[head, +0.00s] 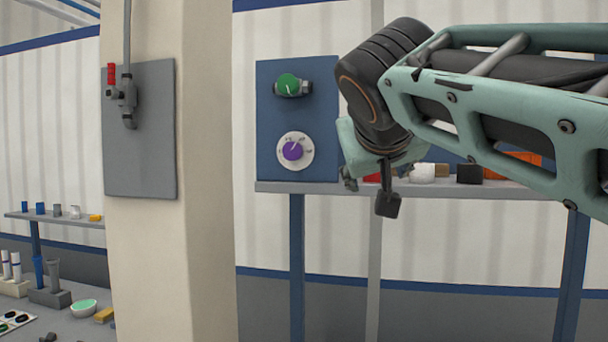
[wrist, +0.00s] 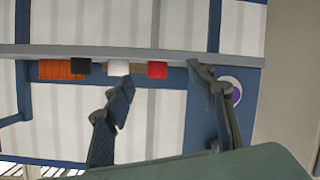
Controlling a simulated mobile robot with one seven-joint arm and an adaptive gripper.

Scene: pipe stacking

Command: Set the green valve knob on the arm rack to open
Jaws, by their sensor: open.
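The green valve knob (head: 288,84) sits on a grey valve body high on the blue panel of the rack (head: 265,125). Its exact setting is too small to read. A purple dial knob (head: 292,151) on a white round plate is below it. My gripper (head: 368,192) is open and empty, to the right of the panel and lower than the green knob. It touches neither knob. In the wrist view my gripper's (wrist: 163,75) two fingers are spread apart, and the right finger overlaps the panel near the purple dial (wrist: 236,90). The green knob is not clearly visible there.
The rack shelf (head: 270,187) carries a red block (wrist: 157,69), a white piece (wrist: 118,69), a black block (wrist: 81,67) and an orange item (wrist: 60,69). A beige pillar (head: 205,200) with a grey panel and red-handled valve (head: 112,74) stands left.

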